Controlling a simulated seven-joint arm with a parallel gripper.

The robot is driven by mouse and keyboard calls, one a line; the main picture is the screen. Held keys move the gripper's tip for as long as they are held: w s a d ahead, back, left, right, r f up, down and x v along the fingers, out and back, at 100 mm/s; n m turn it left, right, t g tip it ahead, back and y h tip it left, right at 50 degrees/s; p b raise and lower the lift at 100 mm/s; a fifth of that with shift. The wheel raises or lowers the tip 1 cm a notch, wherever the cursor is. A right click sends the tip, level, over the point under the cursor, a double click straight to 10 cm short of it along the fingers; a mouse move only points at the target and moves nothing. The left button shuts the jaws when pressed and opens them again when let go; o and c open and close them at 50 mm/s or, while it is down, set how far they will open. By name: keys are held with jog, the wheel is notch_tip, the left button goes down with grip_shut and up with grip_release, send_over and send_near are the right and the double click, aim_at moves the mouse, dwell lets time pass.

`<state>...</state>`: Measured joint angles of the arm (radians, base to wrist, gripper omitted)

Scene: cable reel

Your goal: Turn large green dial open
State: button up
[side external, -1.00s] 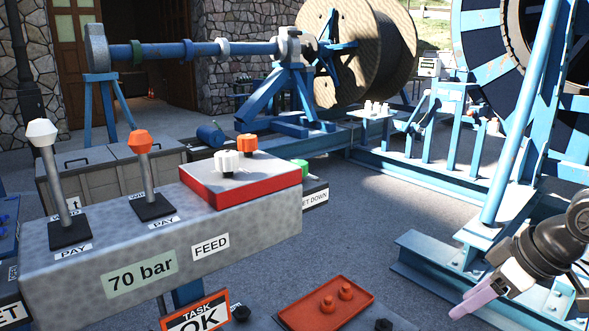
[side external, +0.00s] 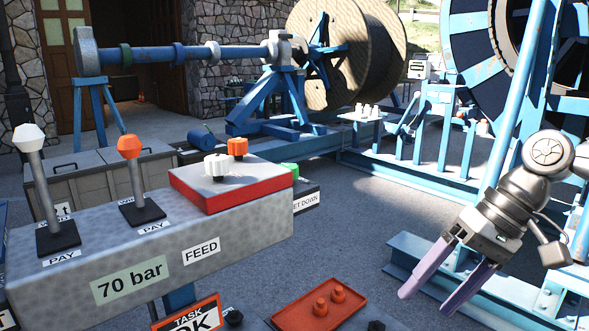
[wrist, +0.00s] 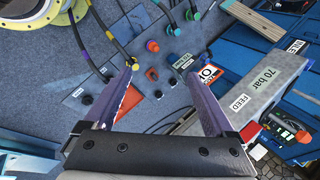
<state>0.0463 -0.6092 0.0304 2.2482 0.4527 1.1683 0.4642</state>
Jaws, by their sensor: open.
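A green knob-like part (side external: 291,168) shows in the side view behind the right end of the grey console, mostly hidden by the red-edged box; I cannot tell whether it is the large green dial. My gripper (side external: 428,301) is open and empty at the lower right of the side view, pointing down and left, apart from the console. Its two purple fingers also frame the panel in the wrist view (wrist: 161,70).
The console (side external: 110,245) carries a white lever (side external: 36,185), an orange lever (side external: 137,180) and the box with white (side external: 216,165) and orange (side external: 237,148) knobs. A red tray (side external: 322,303) lies low in front. A blue frame (side external: 425,265) stands behind my gripper.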

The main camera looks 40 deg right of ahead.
jog(key=w+a+r+m+y, duration=0.3)
jog(key=w+r+m+y, duration=0.25)
jog(key=w+r, duration=0.35)
jog(key=w+d+r+m+t+y, duration=0.1)
jog(key=w+d+m+y, duration=0.15)
jog(key=w, duration=0.35)
jog(key=w+d+r+m+y, duration=0.1)
jog(key=w+d+r+m, duration=0.15)
jog(key=w, duration=0.45)
jog(key=w+d+f+m+t+y, duration=0.25)
jog(key=w+d+m, duration=0.25)
jog(key=w+d, duration=0.5)
jog(key=m+t+h, duration=0.2)
jog(key=m+t, duration=0.1)
send_near(295, 166)
jog(key=shift+n+y, duration=0.25)
jog(key=x, duration=0.6)
jog(key=f+x, duration=0.1)
jog(key=x, duration=0.3)
jog(key=shift+w+d, duration=0.1)
jog(key=shift+d, duration=0.05)
jog(key=shift+t, duration=0.25)
jog(key=c, duration=1.4)
